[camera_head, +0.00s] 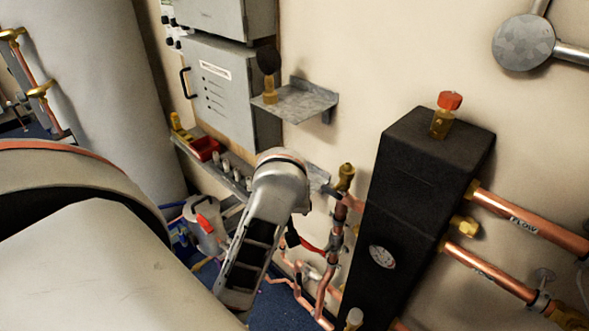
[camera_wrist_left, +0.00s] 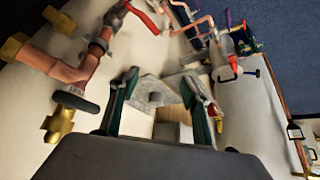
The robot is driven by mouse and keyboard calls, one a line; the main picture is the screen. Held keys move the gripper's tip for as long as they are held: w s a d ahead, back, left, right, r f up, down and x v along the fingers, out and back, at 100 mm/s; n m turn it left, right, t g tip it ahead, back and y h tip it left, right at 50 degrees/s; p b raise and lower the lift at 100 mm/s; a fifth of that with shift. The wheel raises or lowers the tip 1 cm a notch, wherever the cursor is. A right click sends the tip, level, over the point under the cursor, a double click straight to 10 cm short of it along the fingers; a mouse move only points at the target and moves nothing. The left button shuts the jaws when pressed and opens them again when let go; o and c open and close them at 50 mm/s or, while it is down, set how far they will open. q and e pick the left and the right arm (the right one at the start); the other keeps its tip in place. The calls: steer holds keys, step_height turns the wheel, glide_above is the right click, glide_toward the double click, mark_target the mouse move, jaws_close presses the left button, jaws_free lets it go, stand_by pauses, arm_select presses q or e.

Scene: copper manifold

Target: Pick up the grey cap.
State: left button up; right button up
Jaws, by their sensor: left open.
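In the left wrist view, a small grey round piece (camera_wrist_left: 155,98), which looks like the grey cap, sits on a grey metal plate (camera_wrist_left: 166,85). My left gripper (camera_wrist_left: 160,79) is open, with one finger on each side of this piece in the picture. Nothing is held. I cannot tell how far the fingertips are from it. In the head view my left arm covers this spot and the fingers do not show. Several small grey cylinders (camera_head: 226,166) stand on the wall ledge there. My right gripper is not in view.
A black block (camera_head: 405,215) with copper pipes (camera_head: 530,228) stands right of my arm. Copper pipes with a brass valve (camera_head: 345,178) run close beside it. A grey bracket shelf (camera_head: 300,101) and grey cabinet (camera_head: 220,95) are on the wall. A red tray (camera_head: 205,148) is on the ledge.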

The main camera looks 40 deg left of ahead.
arm_select(q)
steer(key=w+a, duration=0.3)
steer(key=w+a+r, duration=0.1)
steer(key=w+a, duration=0.1)
steer(key=w, duration=0.1)
steer(key=w+a, duration=0.3)
steer(key=shift+a+r, duration=0.2)
steer(key=shift+a, duration=0.1)
steer(key=shift+x, duration=2.55)
steer(key=shift+a, duration=0.1)
steer(key=shift+c, duration=0.5)
steer(key=c, duration=0.7)
